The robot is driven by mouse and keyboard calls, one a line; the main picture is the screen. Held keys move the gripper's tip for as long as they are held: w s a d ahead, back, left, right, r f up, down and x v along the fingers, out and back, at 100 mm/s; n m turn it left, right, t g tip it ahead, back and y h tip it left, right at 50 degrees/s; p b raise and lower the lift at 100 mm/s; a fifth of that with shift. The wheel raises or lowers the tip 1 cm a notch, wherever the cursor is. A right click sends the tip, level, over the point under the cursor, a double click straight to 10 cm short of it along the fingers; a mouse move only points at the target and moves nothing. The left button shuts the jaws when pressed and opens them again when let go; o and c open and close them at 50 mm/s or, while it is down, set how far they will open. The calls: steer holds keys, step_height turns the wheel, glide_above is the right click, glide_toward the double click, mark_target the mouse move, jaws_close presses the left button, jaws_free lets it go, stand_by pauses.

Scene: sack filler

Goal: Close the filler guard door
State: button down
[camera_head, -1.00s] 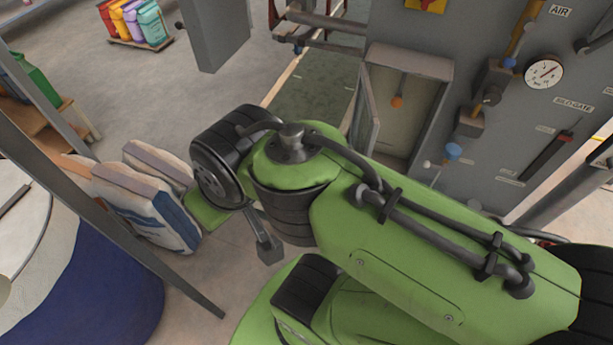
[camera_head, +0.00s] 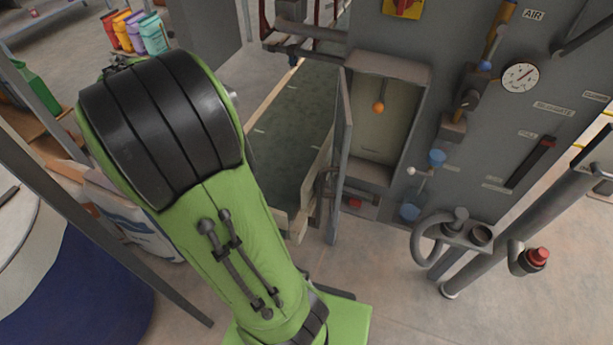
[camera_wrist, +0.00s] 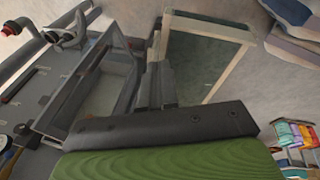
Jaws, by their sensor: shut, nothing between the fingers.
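The filler guard door (camera_head: 343,160) stands open in the head view. It is a narrow upright panel seen nearly edge-on at the left side of the recess (camera_head: 385,130), swung out towards me. An orange knob on a short rod (camera_head: 378,106) hangs inside the recess. In the wrist view a grey-framed box shape lies left of my gripper (camera_wrist: 158,80); which edges belong to the door is hard to tell. My gripper's fingers are together and empty, apart from the frame as far as I can see. In the head view my arm hides the gripper.
The conveyor (camera_head: 290,120) runs left of the door. The grey machine panel carries a gauge (camera_head: 520,77) and levers. A grey pipe post with a red knob (camera_head: 538,256) stands at the right. Filled sacks (camera_head: 140,225) and a blue-and-white drum (camera_head: 60,270) are at the left.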

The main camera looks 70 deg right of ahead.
steer(key=s+d+f+m+g, duration=0.3)
steer(key=d+m, duration=0.1)
steer(key=d, duration=0.2)
steer(key=s+d+f+m+g, duration=0.2)
steer(key=s+d+f+m, duration=0.1)
steer(key=d, duration=0.2)
steer(key=s+d+f+b, duration=0.1)
steer(key=s+f+b, duration=0.1)
steer(key=s+f, duration=0.5)
steer(key=shift+s+f, duration=0.4)
steer(key=shift+s, duration=0.75)
steer(key=shift+s, duration=0.1)
